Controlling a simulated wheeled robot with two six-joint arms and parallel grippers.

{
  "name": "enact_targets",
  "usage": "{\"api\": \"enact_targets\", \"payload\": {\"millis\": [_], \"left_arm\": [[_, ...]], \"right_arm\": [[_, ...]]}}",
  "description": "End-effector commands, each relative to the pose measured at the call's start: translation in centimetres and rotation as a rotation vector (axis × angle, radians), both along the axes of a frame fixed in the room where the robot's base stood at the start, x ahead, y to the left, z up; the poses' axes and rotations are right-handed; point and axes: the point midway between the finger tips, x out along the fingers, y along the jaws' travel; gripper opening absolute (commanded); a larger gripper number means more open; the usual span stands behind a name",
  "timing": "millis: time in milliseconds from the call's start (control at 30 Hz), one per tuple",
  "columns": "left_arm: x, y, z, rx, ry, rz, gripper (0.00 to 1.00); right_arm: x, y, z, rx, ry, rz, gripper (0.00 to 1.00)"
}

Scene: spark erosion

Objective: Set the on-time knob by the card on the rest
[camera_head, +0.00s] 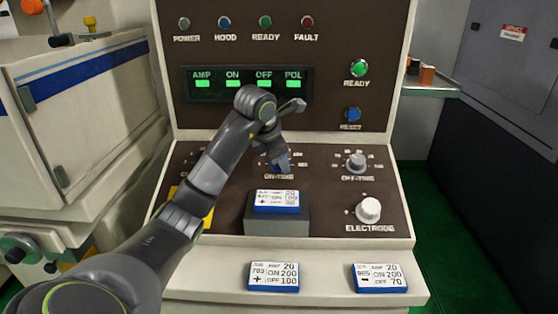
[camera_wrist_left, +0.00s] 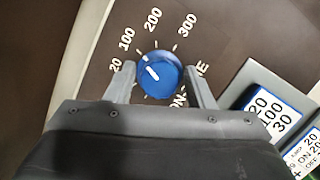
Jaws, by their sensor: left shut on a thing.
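The blue on-time knob (camera_head: 284,165) is on the sloped panel, partly hidden by my left gripper (camera_head: 275,158) in the head view. In the left wrist view the fingers of my left gripper (camera_wrist_left: 160,85) are on either side of the knob (camera_wrist_left: 168,68), shut on it. Its white line points up-left, roughly toward the 100 mark (camera_wrist_left: 127,38). The card (camera_head: 277,201) lies on the grey rest (camera_head: 277,226); it also shows in the left wrist view (camera_wrist_left: 272,110), with 20, 100 and 30 readable. My right gripper is not in view.
Two other cards lie on the front ledge: one in the middle (camera_head: 274,276) reading ON 200, one at right (camera_head: 380,278) also reading ON 200. The off-time knob (camera_head: 357,162) and white electrode knob (camera_head: 368,210) are to the right.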

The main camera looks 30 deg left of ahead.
Motion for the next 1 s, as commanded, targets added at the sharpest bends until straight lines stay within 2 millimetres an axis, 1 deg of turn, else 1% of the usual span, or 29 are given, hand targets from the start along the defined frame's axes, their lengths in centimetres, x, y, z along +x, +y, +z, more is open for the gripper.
{"api": "enact_targets", "payload": {"millis": [200,600,633,667,700,1000], "left_arm": [[0.02,0.04,0.14,-0.008,-0.009,0.034,0.26],[0.03,0.04,0.18,-0.009,-0.01,0.037,0.26],[0.03,0.04,0.18,-0.009,-0.01,0.037,0.52],[0.02,0.03,0.17,-0.009,-0.01,0.037,0.56],[0.02,0.02,0.16,-0.009,-0.01,0.037,0.58],[-0.1,0.01,0.3,-0.009,-0.008,0.036,0.58]], "right_arm": [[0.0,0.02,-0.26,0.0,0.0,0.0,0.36],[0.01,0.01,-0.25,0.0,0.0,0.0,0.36],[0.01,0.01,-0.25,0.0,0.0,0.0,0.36],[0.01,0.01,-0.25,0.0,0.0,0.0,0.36],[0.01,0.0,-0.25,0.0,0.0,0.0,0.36],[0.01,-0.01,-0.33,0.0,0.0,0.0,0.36]]}}
